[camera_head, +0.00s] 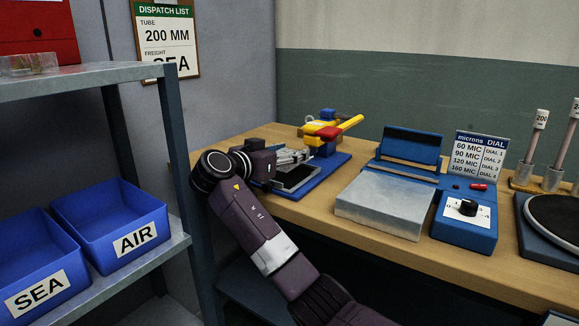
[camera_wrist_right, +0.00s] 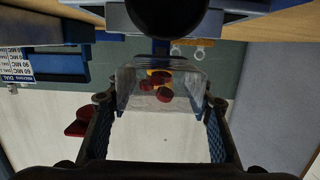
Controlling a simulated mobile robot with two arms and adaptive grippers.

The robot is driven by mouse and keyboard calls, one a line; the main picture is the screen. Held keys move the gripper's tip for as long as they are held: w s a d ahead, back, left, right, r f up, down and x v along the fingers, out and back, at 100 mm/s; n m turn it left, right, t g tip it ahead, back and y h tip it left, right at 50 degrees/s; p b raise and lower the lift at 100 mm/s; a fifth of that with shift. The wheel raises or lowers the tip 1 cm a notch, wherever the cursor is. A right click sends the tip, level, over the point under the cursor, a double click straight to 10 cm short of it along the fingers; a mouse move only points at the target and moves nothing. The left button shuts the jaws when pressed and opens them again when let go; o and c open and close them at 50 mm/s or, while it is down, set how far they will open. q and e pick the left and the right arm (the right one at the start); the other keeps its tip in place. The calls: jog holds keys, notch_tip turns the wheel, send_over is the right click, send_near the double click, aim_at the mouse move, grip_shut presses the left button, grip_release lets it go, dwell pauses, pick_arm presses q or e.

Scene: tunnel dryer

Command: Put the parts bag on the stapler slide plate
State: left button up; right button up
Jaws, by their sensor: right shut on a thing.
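My right gripper (camera_head: 298,156) reaches over the left part of the stapler, low above its slide plate. In the right wrist view the right gripper (camera_wrist_right: 158,103) is shut on the parts bag (camera_wrist_right: 137,80), a clear bag with several red pieces and some yellow inside. The bag is hard to make out in the head view. The stapler (camera_head: 345,124) has a blue base, a yellow lever and a red part. Its slide plate (camera_head: 297,180) is dark, with a pale edge, and lies partly below the gripper. I cannot tell whether the bag touches it. My left gripper is not in view.
Right of the stapler on the wooden bench (camera_head: 264,205) stands a blue sealer (camera_head: 410,147) with a metal plate (camera_head: 385,205), then a dial box (camera_head: 465,235). A shelf (camera_head: 150,262) at left holds blue AIR (camera_head: 100,215) and SEA (camera_head: 30,265) bins.

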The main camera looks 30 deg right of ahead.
notch_tip(320, 180, down, 4)
jog(key=shift+r, duration=0.25)
jog(key=o, duration=1.2)
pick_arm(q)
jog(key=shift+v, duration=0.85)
pick_arm(e)
jog(key=shift+o, duration=0.2)
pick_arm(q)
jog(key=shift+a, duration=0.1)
pick_arm(e)
jog(key=shift+a, duration=0.1)
jog(key=shift+s+a+r, duration=0.1)
jog(key=shift+s+a, duration=0.05)
jog(key=shift+a, duration=0.15)
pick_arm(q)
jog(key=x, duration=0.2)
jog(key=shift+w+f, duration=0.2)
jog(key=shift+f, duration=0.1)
pick_arm(e)
jog(key=v, duration=1.1)
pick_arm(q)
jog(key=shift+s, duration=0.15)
pick_arm(e)
jog(key=shift+s+a, duration=0.1)
